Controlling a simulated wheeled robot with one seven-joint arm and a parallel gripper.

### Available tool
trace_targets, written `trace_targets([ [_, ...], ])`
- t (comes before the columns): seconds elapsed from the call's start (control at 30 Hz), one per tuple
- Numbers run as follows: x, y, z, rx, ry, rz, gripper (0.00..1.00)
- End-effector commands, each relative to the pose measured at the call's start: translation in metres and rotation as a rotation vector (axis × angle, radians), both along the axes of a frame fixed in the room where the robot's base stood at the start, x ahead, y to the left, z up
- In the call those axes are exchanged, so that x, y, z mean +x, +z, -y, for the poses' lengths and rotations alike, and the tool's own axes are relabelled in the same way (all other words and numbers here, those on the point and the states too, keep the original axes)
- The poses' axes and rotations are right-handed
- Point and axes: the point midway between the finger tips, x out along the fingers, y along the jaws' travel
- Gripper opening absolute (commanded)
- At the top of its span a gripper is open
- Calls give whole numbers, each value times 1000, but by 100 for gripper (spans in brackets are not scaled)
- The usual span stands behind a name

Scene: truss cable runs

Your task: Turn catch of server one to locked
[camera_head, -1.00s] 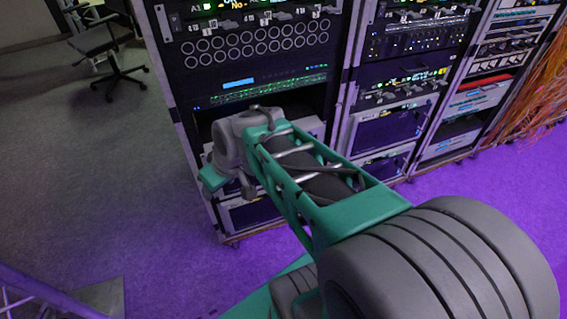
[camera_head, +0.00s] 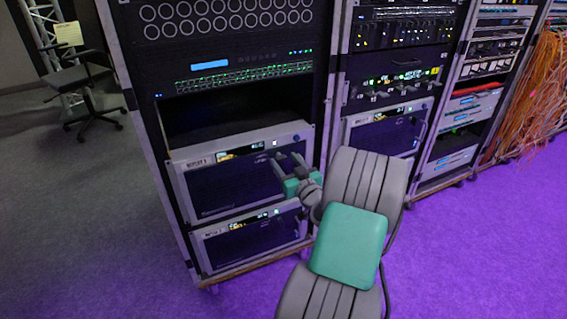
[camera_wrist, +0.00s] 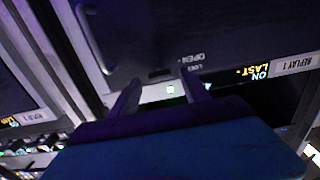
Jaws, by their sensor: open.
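Server one, labelled REPLAY 1 (camera_head: 240,190), is the upper of two grey-framed units low in the left rack. In the wrist view its front is upside down, with its label (camera_wrist: 297,64), a lit display and OPEN and LOCK markings. A small dark piece (camera_wrist: 161,73) beside the markings looks like the catch; its setting is not clear. A small pale light (camera_wrist: 170,88) shows by it. My gripper (camera_head: 287,162) is open and empty in front of the server's upper right. In the wrist view its two fingers (camera_wrist: 162,83) straddle the catch area; contact cannot be told.
A second similar server (camera_head: 250,242) sits just below. A dark empty bay (camera_head: 235,122) lies above server one. Another rack (camera_head: 390,125) stands to the right, with orange cables (camera_head: 525,95) beyond. The floor at left is clear up to an office chair (camera_head: 85,85).

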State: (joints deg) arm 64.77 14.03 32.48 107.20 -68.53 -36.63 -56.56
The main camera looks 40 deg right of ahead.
Motion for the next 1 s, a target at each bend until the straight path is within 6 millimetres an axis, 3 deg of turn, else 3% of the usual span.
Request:
trace_targets([
  [0.1,12,0,3,-1,2,1,55],
  [0.37,14,0,4,0,1,0,55],
  [1.0,14,0,3,0,1,-1,2],
])
